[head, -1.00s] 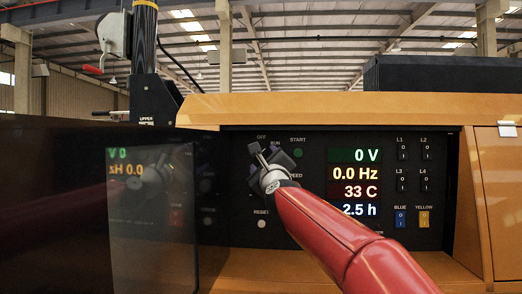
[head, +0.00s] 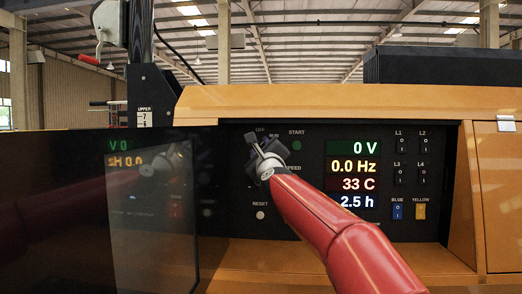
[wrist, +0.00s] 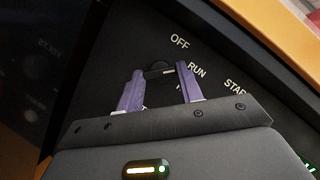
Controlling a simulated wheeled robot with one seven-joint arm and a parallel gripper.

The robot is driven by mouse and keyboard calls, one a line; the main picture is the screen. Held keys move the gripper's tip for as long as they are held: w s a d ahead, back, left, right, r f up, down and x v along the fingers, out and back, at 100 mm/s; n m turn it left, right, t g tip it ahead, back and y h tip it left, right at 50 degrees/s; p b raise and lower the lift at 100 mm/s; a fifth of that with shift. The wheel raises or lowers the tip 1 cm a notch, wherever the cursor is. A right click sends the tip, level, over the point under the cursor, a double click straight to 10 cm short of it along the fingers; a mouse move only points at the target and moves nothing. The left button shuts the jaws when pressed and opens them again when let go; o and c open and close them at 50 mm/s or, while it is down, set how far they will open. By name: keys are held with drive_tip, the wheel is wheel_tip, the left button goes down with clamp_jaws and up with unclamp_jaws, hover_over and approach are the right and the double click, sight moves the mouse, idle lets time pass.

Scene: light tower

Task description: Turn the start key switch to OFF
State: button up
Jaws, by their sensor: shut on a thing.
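The start key switch sits at the upper left of the dark control panel (head: 314,228), under the OFF, RUN and START labels. In the wrist view, a dark rounded part of the key switch (wrist: 158,70) shows between my gripper's purple fingertips (wrist: 160,78), just below the OFF and RUN labels. My gripper (head: 257,144) reaches the switch from the front and is shut on it. In the head view my gripper and arm hide most of the switch. Its exact pointing direction cannot be told.
Lit readouts (head: 353,175) stand right of my gripper, with small L1 to L4 switches (head: 411,159) and blue (head: 397,212) and yellow (head: 420,212) switches beyond. A RESET button (head: 260,215) is below. An open, reflective dark door (head: 152,220) stands close on the left.

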drive_tip(key=shift+n, duration=0.3)
drive_tip(key=n, duration=0.1)
drive_tip(key=n+g+p, duration=0.1)
drive_tip(key=n+y+p, duration=0.1)
drive_tip(key=n, duration=0.1)
drive_tip(key=shift+r+g, duration=0.25)
drive_tip(key=shift+g, duration=0.15)
drive_tip(key=shift+d+n+g, duration=0.1)
drive_tip(key=shift+n+g, duration=0.9)
drive_tip(key=shift+n, duration=1.6)
drive_tip(key=o, duration=1)
drive_tip(key=shift+c, duration=0.2)
drive_tip(key=shift+s, duration=0.1)
drive_tip(key=b+v, duration=0.2)
drive_tip(key=v, duration=0.5)
drive_tip(key=shift+s+d, duration=0.15)
drive_tip(key=shift+s, duration=0.1)
